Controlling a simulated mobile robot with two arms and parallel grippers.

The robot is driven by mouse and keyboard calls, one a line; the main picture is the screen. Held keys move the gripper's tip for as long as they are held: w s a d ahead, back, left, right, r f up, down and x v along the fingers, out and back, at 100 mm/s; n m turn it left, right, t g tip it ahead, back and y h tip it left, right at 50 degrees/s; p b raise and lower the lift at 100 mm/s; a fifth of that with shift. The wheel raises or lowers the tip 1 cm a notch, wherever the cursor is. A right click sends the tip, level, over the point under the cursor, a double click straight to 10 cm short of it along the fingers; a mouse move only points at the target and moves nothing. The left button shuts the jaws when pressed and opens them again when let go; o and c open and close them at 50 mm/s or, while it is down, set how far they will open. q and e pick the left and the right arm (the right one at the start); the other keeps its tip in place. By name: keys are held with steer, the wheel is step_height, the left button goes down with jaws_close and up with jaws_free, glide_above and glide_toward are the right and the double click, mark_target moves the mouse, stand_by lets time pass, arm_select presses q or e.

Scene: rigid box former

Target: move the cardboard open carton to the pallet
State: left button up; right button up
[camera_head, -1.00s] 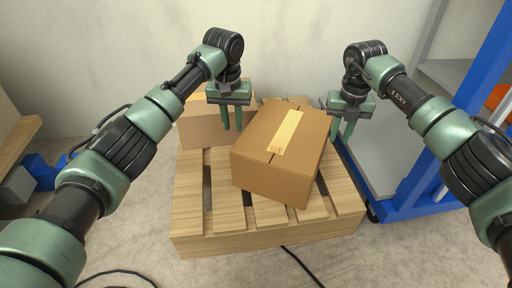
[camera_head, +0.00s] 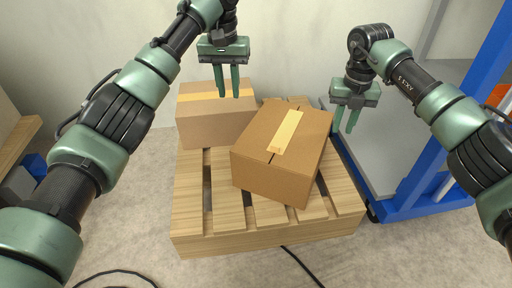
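A brown cardboard carton (camera_head: 262,168) with a tape strip over its top rests at an angle on the wooden pallet (camera_head: 250,238). Its top flaps look closed. A second taped carton (camera_head: 212,125) sits behind it at the pallet's back left. My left gripper (camera_head: 228,94) is raised above and in front of that back carton in the picture, empty, with its fingers apart. My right gripper (camera_head: 346,130) is beside the right edge of the nearer carton, also empty with its fingers apart. Neither gripper holds a carton.
A blue-framed rack (camera_head: 425,180) with grey panels stands close at the right of the pallet. A wall (camera_head: 120,60) is behind. A black cable (camera_head: 302,266) lies on the floor in front.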

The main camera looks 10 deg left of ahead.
step_height(320, 180, up, 8)
steer(key=shift+s+r, duration=0.2)
steer(key=shift+s, duration=0.15)
steer(key=shift+f, duration=0.1)
